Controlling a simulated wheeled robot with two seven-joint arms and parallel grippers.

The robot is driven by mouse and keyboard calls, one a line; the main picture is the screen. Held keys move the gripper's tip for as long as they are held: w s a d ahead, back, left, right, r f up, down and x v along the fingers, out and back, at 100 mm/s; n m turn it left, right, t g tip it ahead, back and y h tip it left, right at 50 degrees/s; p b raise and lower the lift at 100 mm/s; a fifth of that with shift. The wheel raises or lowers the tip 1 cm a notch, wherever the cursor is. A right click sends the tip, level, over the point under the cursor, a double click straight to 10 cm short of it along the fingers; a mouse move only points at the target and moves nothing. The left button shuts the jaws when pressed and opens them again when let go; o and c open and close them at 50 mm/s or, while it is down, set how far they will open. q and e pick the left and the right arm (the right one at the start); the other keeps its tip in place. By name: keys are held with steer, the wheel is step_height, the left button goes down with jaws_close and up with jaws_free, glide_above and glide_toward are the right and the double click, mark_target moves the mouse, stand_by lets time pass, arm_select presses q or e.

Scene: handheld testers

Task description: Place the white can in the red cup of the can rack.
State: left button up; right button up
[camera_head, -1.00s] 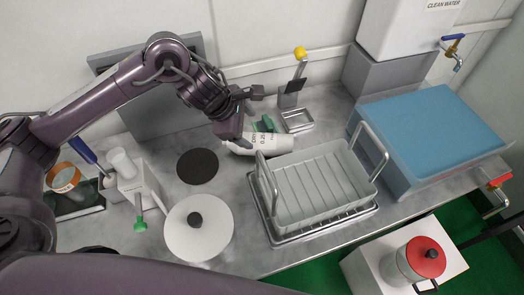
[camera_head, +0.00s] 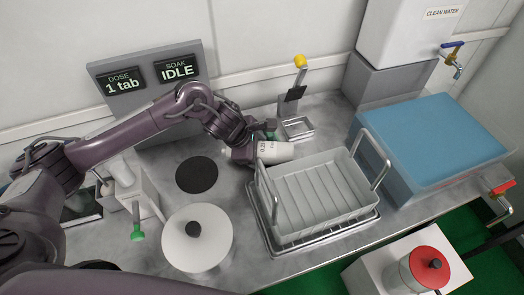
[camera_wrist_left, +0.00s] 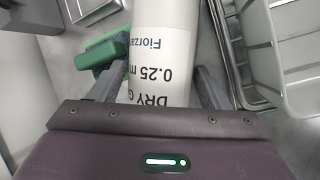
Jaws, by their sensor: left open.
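The white can (camera_head: 277,152) lies on its side on the metal counter, behind the grey basket, with black print on it. It also shows in the left wrist view (camera_wrist_left: 163,40), running away from the gripper. My left gripper (camera_head: 258,147) is at the can's left end. In the left wrist view its open fingers (camera_wrist_left: 157,88) stand on either side of the can; contact cannot be told. A green part (camera_wrist_left: 112,50) lies left of the can, partly hidden. I cannot make out a red cup or a can rack. My right gripper is not in view.
A grey wire-handled basket (camera_head: 306,232) stands close in front of the can. A small metal tray (camera_head: 298,128) is behind it. A white round lid (camera_head: 197,252) and black disc (camera_head: 197,177) lie left. A blue-topped bin (camera_head: 430,140) stands right.

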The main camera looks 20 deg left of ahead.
arm_select(q)
steer(key=shift+r, duration=0.1)
steer(key=c, duration=0.9)
